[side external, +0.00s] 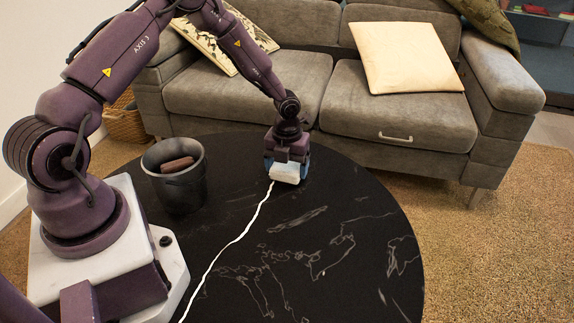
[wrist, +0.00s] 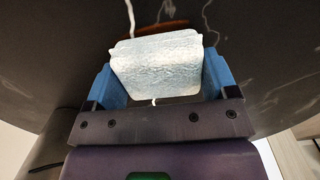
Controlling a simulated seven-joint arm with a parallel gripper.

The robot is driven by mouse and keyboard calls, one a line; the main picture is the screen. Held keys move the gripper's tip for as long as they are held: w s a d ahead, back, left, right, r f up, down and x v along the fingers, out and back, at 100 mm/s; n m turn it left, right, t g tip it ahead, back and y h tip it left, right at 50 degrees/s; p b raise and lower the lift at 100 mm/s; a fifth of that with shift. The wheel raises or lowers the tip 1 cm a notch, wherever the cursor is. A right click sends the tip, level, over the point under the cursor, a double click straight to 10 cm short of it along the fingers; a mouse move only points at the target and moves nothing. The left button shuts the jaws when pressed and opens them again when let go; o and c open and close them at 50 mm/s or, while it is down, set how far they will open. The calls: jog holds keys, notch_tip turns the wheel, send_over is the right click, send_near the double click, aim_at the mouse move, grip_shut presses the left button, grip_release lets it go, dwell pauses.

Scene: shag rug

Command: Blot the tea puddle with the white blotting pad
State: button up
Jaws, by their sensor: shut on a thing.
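The white blotting pad (side external: 285,174) is a small thick block with a rough surface, near the far edge of the round black table (side external: 330,245). My gripper (side external: 287,168) points down and is shut on it. In the wrist view the pad (wrist: 158,66) sits between the two blue fingers of my gripper (wrist: 160,78). A brown, tea-coloured patch (wrist: 172,27) shows just beyond the pad in the wrist view, partly hidden by it; it looks like the tea puddle. I cannot make out the puddle in the side view. I cannot tell whether the pad touches the tabletop.
A dark bucket (side external: 184,192) with a brown block (side external: 178,164) in it stands on the table left of my gripper. White veins mark the black top. A grey sofa (side external: 400,115) with cushions stands behind the table. The table's right and front parts are clear.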

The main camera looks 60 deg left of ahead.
jog(key=shift+f, duration=0.55)
dwell(1.0)
jog(key=shift+r, duration=3.6)
